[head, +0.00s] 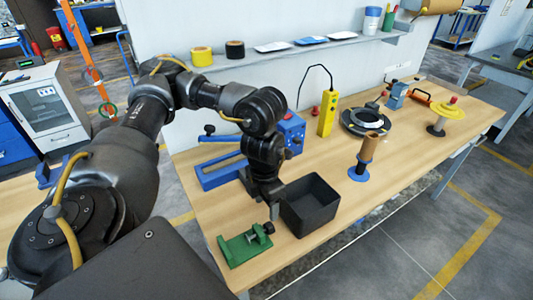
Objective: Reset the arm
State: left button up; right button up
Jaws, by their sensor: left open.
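My left arm comes in from the left and reaches over the wooden table (345,195). My left gripper (270,207) points down near the table's front, just left of the black bin (311,210) and behind the green clamp-like fixture (243,247). It is open, with nothing seen in it; its fingertips are small and dark against the bin. My right gripper is not in view.
A blue frame (217,175) lies behind my left gripper. Right of it are a yellow control box (327,113), a black ring-shaped coil (363,119), a brown roll on a blue base (358,176) and a yellow spool (447,111). A shelf (285,52) runs along the back wall.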

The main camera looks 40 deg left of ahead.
pick_arm(q)
jog(key=shift+r, duration=0.3)
dwell(0.4)
